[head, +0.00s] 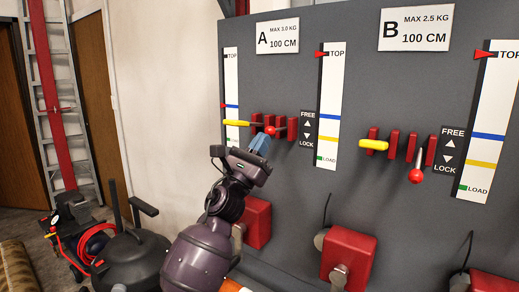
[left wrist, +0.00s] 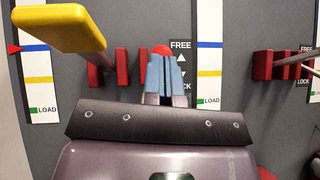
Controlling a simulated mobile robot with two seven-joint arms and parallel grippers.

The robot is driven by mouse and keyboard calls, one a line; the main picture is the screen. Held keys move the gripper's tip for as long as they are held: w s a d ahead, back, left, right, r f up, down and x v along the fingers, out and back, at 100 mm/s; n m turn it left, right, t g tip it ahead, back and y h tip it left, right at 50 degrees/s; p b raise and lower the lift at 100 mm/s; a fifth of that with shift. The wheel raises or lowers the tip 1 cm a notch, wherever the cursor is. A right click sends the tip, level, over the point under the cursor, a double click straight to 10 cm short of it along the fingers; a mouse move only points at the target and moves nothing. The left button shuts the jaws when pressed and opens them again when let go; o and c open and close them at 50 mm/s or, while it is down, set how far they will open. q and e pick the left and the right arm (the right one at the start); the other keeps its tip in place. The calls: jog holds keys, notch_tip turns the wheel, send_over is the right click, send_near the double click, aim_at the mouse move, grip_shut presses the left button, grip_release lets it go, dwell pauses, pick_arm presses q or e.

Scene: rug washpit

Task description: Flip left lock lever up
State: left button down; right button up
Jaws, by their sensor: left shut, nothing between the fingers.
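The left lock lever ends in a red ball (head: 270,131) beside the FREE/LOCK label of panel A. It stands out from its red bracket roughly level. In the left wrist view the ball (left wrist: 161,50) shows just above my fingertips, which hide the lever's shaft. My left gripper (head: 260,145) has blue fingers, closed together and empty, right below the ball. The fingers also show in the left wrist view (left wrist: 165,76). I cannot tell whether they touch the lever. My right gripper is not in view.
A yellow handle (head: 237,123) sticks out left of the lever. Station B has its own yellow handle (head: 373,144) and a red-ball lever (head: 415,176) hanging down. Red boxes (head: 257,223) stand lower on the grey board (head: 350,90). A black tank (head: 130,260) is at lower left.

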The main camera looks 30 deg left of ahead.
pick_arm(q)
notch_tip(320, 180, up, 4)
jog(key=shift+w+f+h+p, duration=0.1)
jog(key=shift+f+h+p, duration=0.2)
jog(key=shift+p, duration=0.15)
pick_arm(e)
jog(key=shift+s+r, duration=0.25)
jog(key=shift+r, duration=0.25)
pick_arm(q)
jog(key=shift+r, duration=0.1)
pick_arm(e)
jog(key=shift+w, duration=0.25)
